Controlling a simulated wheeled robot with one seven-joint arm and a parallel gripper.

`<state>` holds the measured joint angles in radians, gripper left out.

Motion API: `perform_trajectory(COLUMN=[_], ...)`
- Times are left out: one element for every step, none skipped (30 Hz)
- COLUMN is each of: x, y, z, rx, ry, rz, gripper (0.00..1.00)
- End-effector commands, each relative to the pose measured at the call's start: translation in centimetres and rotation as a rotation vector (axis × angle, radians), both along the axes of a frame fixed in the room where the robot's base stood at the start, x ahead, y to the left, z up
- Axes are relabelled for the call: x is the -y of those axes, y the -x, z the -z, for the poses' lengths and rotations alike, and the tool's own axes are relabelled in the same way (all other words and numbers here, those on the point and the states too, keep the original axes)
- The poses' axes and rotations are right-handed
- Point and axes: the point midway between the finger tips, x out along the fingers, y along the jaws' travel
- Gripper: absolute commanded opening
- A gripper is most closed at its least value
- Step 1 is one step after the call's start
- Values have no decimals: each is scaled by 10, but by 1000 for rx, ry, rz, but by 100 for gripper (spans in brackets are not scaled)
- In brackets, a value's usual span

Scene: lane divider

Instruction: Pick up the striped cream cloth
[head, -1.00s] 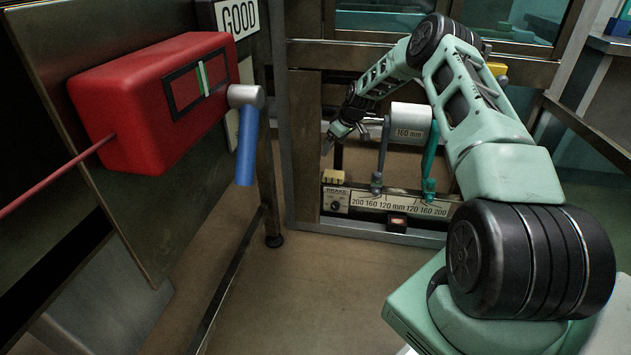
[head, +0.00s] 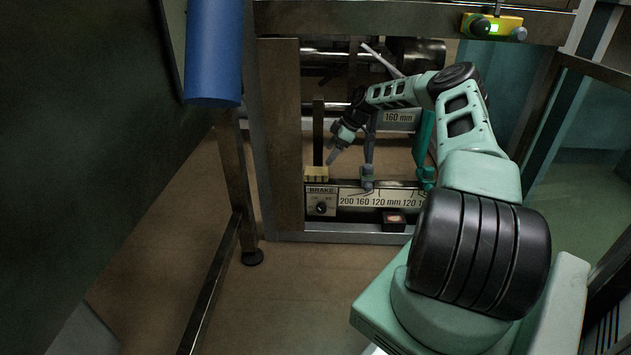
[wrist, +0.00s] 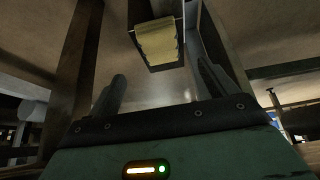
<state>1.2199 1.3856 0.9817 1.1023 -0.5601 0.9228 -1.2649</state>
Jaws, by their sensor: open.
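The striped cream cloth (head: 316,174) is a small folded block with ridged stripes. It rests on top of the brake panel (head: 320,201) in the head view. In the wrist view the cloth (wrist: 157,42) shows ahead of the fingers, near the top middle. My gripper (head: 331,158) is just above and to the right of the cloth in the head view. In the wrist view my gripper (wrist: 162,80) has its two fingers spread wide with nothing between them, and the cloth lies beyond the tips, apart from them.
A scale rail (head: 378,198) runs right from the brake panel, with upright guides and a 160 mm roller (head: 398,117) above it. A wooden post (head: 285,135) stands left of the cloth. A blue cylinder (head: 213,50) hangs at upper left. The floor (head: 290,290) in front is clear.

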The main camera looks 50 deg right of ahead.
Motion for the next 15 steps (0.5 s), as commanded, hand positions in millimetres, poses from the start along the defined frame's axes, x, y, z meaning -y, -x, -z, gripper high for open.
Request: perform_trajectory(x=[-4, -5, -7, -8, -9, -10, -10, -11, -11, -11, -12, -13, -14, -15, -17], y=[-4, -6, -8, -9, -10, -11, -12, -13, -13, -13, -14, -15, -16, -17, -19], z=[13, 17, 21, 23, 25, 27, 28, 28, 29, 30, 31, 34, 37, 40, 45], rx=[1, 0, 1, 0, 0, 1, 1, 1, 1, 1, 1, 1, 1, 1, 0], ry=[-1, -1, -1, -1, -1, -1, 0, 0, 0, 0, 0, 0, -1, -1, -1], rz=[-1, 0, 0, 1, 1, 0, 0, 0, 0, 0, 0, 0, 0, 0, 1], gripper=[85, 85, 85, 85, 85, 85, 85, 85, 85, 85, 85, 85, 85, 85, 85])
